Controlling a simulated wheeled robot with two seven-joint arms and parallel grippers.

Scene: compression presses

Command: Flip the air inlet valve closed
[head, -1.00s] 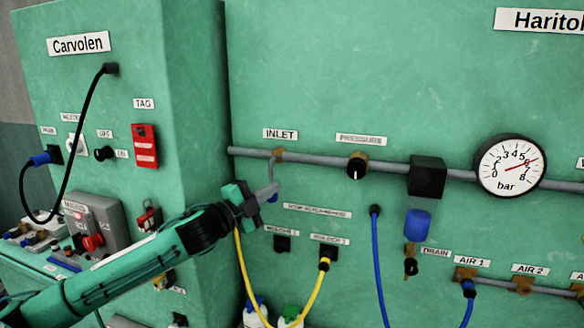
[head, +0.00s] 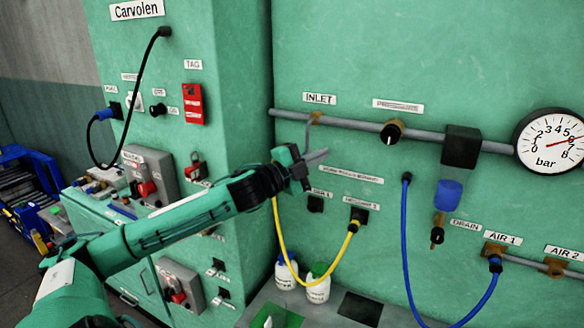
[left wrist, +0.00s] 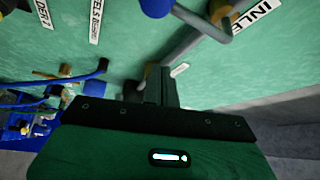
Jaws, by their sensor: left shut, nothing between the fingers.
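The air inlet valve (head: 315,118) sits on the grey pipe below the INLET label. In the head view its grey lever hangs down from the pipe, and its lower end is hidden behind my left gripper (head: 318,155). In the left wrist view the lever (left wrist: 190,20) ends in a blue knob (left wrist: 155,8), near the top edge. My left gripper is shut and empty, with its fingers (left wrist: 165,85) just below the pipe, close to the lever. I cannot tell whether they touch it. My right gripper is not in view.
The pipe carries a black pressure knob (head: 392,131), a black block (head: 461,147) and a round gauge (head: 550,142). A yellow hose (head: 300,280) loops below my left gripper. A blue hose (head: 405,260) hangs to the right. The Carvolen cabinet (head: 235,60) juts out at left.

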